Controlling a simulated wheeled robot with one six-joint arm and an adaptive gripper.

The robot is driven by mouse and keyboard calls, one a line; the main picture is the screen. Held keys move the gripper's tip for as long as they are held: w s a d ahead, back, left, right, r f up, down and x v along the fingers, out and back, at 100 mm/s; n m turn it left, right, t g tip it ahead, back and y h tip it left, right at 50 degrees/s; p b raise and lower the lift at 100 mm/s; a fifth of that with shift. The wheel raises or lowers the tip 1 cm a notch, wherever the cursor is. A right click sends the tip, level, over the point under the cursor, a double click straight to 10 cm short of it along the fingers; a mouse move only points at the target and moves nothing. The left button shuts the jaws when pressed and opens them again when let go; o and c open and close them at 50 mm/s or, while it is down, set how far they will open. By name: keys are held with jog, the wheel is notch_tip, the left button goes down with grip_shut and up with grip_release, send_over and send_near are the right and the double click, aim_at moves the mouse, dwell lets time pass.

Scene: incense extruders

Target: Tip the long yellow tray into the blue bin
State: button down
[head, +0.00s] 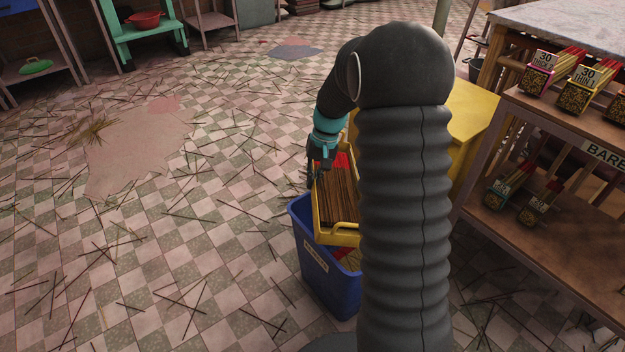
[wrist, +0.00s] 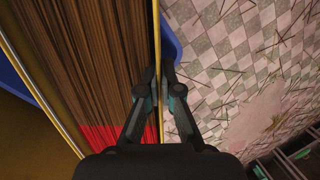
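The long yellow tray (head: 337,237) is full of brown incense sticks with red ends (head: 338,195). It is over the blue bin (head: 333,285), and its near end with a handle shows above the bin's rim. My gripper (head: 319,178) is at the tray's left side wall. In the wrist view, my gripper's fingers (wrist: 159,88) are on either side of the tray's thin yellow wall (wrist: 157,45) and appear closed on it. The sticks (wrist: 90,60) lie lengthwise in the tray. My arm hides the tray's right part and part of the bin.
A yellow cabinet (head: 468,115) stands behind my arm. A wooden shelf unit (head: 545,125) with several boxes of sticks is at the right. The checkered floor (head: 180,240) at the left is open, with loose sticks scattered over it. A teal stand (head: 125,35) is at the back.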

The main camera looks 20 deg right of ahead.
jog(key=shift+d+y, duration=0.25)
jog(key=shift+y, duration=0.75)
jog(key=shift+d+f+t+y+b, duration=0.1)
jog(key=shift+t+y+b, duration=0.3)
jog(key=shift+y+b, duration=0.1)
jog(key=shift+s+d+y+b, duration=0.1)
jog(key=shift+d+y+b, duration=0.2)
jog(key=shift+y, duration=0.1)
jog(key=d+y, duration=0.1)
jog(key=d+r+y+b, duration=0.1)
jog(key=y, duration=0.1)
jog(key=d+r+t+y, duration=0.1)
jog(key=shift+s+r+y, duration=0.15)
jog(key=shift+s+y, duration=0.15)
jog(key=shift+s, duration=0.05)
jog(key=shift+s+d+r+n+t+y+b, duration=0.1)
jog(key=shift+s+d+r+n+y+b, duration=0.15)
jog(key=shift+d+y, duration=0.3)
jog(key=shift+d+r+t+y+b, duration=0.1)
jog(key=shift+d+r+y+b, duration=0.1)
jog(key=shift+d+y+b, duration=0.35)
jog(key=shift+s+d+r+n+t+y+b, duration=0.1)
jog(key=shift+s+d+r+n+y, duration=0.1)
jog(key=shift+d+y, duration=0.35)
jog(key=shift+a+y, duration=0.1)
jog(key=shift+y, duration=0.15)
jog(key=shift+r, duration=0.1)
